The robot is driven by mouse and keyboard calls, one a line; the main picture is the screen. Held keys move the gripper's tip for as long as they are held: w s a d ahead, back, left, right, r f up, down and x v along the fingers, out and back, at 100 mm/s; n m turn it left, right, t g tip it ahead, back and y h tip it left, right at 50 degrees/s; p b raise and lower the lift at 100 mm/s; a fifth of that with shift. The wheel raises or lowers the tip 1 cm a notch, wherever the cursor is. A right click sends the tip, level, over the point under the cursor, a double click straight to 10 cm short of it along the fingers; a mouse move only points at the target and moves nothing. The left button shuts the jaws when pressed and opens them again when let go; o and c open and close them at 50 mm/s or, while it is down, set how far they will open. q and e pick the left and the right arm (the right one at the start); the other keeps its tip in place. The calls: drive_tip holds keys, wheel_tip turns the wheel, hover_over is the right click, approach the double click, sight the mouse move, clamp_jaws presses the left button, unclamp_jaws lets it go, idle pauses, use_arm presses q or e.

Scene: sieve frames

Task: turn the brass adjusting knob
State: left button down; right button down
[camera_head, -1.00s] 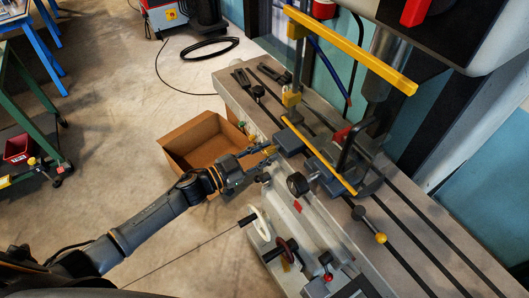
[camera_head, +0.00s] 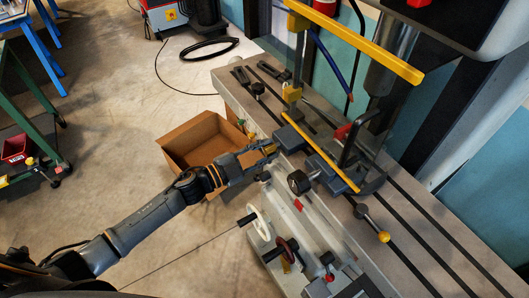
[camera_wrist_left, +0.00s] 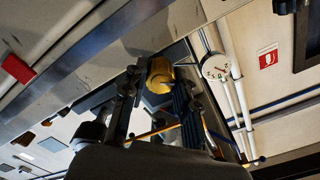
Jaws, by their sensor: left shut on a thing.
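The brass adjusting knob (camera_wrist_left: 160,76) shows between my left gripper's fingers in the left wrist view. It sits at the near edge of the grey machine table. In the head view only a small yellow patch of the knob (camera_head: 269,149) shows at the fingertips; the fingers hide the rest. My left gripper (camera_head: 262,152) reaches in from the left and is shut on the knob. The fingers also show in the left wrist view (camera_wrist_left: 158,92), one on each side of the knob. My right gripper is not in view.
A black round handle (camera_head: 298,181) and white handwheel (camera_head: 258,222) stand near the arm. An open cardboard box (camera_head: 186,146) is on the floor behind the gripper. A yellow guard bar (camera_head: 355,42) hangs above.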

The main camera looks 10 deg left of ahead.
use_arm(q)
drive_tip(key=m+b, duration=0.1)
drive_tip(key=m, duration=0.2)
drive_tip(key=m+b, duration=0.1)
drive_tip(key=m, duration=0.2)
drive_tip(key=shift+f+m+b, duration=0.2)
drive_tip(key=shift+m+b, duration=0.1)
drive_tip(key=shift+b, duration=0.05)
drive_tip(key=m+b, duration=0.2)
drive_tip(key=m, duration=0.2)
drive_tip(key=shift+m, duration=0.3)
drive_tip(key=c, duration=1)
unclamp_jaws()
drive_tip(key=v, duration=1.2)
drive_tip(key=shift+r, duration=0.15)
